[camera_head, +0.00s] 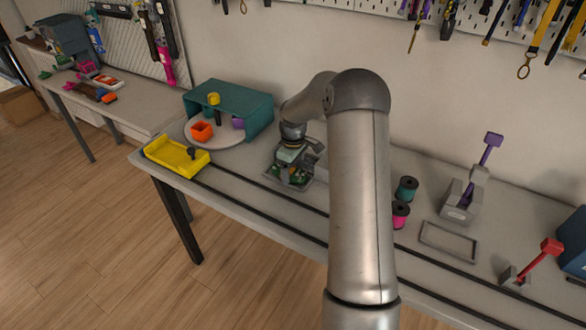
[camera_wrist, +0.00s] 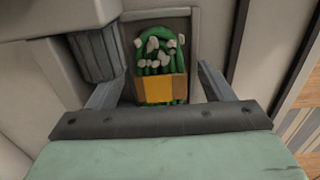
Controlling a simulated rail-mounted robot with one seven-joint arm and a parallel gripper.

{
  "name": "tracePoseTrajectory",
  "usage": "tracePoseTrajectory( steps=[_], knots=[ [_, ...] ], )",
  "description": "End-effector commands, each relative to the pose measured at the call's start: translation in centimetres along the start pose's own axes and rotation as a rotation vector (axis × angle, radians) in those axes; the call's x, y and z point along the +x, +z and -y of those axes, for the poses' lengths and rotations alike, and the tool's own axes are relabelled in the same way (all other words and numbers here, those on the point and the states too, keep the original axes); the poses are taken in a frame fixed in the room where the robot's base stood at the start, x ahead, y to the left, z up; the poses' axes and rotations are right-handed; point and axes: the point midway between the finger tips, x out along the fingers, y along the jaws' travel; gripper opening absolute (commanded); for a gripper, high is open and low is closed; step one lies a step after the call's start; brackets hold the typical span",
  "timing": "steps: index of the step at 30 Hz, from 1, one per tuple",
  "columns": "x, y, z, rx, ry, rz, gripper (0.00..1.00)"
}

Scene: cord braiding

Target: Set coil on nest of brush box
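A green coil (camera_wrist: 160,55) with pale spots and an orange-yellow band (camera_wrist: 162,88) lies in a grey rectangular tray (camera_wrist: 196,30) in the wrist view. My gripper (camera_wrist: 160,82) is over it, fingers apart on either side, with gaps between them and the coil. In the head view my gripper (camera_head: 291,158) is low over the tray (camera_head: 270,178), and green parts of the coil (camera_head: 301,175) show beneath it. No brush box or nest can be clearly told; a teal box (camera_head: 235,97) stands at the back left.
A round pale plate (camera_head: 230,139) with an orange cup (camera_head: 201,131) is before the teal box. A yellow tray (camera_head: 177,157) lies at the front left. Teal (camera_head: 406,188) and pink (camera_head: 400,214) spools and an empty grey frame (camera_head: 449,241) are to the right.

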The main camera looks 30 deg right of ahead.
Motion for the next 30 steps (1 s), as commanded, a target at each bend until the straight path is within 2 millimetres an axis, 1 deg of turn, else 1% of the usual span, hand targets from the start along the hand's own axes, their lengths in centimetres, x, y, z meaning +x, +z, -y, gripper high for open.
tracePoseTrajectory(
  steps=[7,11,14,21,24,27,30],
  knots=[
    [-0.1,0.0,0.0,0.000,0.000,0.000,0.74],
    [-0.8,0.0,0.0,0.000,0.002,-0.001,0.74],
    [-2.2,-0.1,-0.1,0.001,0.004,-0.002,0.74],
    [-7.4,-0.1,-0.1,0.001,0.004,-0.003,0.74],
    [-9.3,0.0,-0.1,0.001,0.003,-0.002,0.74],
    [-10.9,-0.1,-0.1,0.001,0.003,-0.002,0.74],
    [-11.8,0.0,0.0,0.001,0.001,-0.001,0.74]
  ],
)
